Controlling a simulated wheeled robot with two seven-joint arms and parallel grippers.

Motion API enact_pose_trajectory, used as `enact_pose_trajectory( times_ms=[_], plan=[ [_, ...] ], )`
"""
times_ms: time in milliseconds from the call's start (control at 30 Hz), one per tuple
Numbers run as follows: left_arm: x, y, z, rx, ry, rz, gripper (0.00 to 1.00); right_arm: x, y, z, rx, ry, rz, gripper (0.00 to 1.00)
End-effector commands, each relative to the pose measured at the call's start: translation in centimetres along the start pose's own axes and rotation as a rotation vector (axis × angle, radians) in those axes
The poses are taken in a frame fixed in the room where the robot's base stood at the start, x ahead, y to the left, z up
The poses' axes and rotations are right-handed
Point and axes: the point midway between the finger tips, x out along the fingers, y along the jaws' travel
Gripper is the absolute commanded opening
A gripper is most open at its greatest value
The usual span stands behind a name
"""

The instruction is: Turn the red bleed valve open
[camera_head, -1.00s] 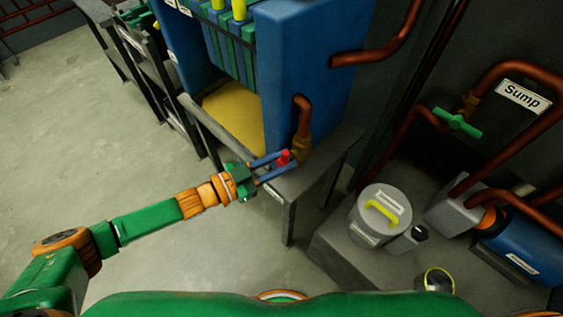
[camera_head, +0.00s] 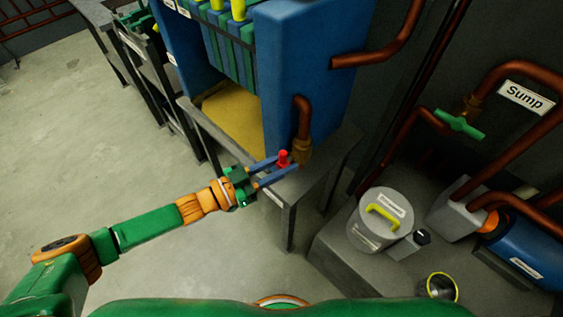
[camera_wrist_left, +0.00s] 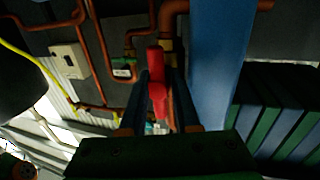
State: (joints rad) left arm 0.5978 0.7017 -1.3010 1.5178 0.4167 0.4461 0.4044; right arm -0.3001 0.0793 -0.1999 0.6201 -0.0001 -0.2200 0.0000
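The red bleed valve (camera_head: 283,158) sits beside a brass fitting (camera_head: 303,150) at the foot of a copper pipe, at the corner of the blue press. My left gripper (camera_head: 285,164) reaches in from the left with its two blue fingers on either side of the valve. In the left wrist view the red handle (camera_wrist_left: 157,85) stands upright between the dark fingers (camera_wrist_left: 160,95). The fingers are apart, with a visible gap on the right of the handle; contact on the left side is unclear. My right gripper is in no view.
The blue press (camera_head: 310,70) stands on a grey bench (camera_head: 290,190). A grey canister (camera_head: 378,222) and a yellow-rimmed container (camera_head: 441,287) stand lower right. Floor at left is clear.

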Motion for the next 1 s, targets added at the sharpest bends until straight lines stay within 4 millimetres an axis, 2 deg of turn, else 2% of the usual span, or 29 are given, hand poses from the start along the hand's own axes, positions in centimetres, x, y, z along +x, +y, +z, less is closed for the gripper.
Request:
enact_pose_trajectory(
  times_ms=[33, 67, 100, 433, 533, 700, 1000],
  plan=[
    [0.0, 0.0, 0.0, 0.000, 0.000, 0.000, 0.46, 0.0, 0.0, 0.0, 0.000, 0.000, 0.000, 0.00],
    [0.0, 0.0, 0.0, 0.000, 0.000, 0.000, 0.54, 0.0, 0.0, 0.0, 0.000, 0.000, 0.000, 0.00],
    [0.0, 0.0, 0.0, 0.000, 0.000, 0.000, 0.57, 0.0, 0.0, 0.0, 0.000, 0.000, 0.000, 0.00],
    [0.0, -0.1, -0.1, 0.005, 0.001, -0.001, 0.57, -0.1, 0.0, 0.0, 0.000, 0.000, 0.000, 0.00],
    [0.0, -0.1, -0.5, 0.071, -0.017, -0.001, 0.57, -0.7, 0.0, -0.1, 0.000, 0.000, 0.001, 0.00],
    [0.0, -0.1, -1.2, 0.419, -0.110, -0.001, 0.57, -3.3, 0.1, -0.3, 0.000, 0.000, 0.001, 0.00],
    [0.0, 0.1, -1.3, 1.050, -0.286, -0.003, 0.57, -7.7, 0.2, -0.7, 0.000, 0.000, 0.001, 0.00]
  ],
)
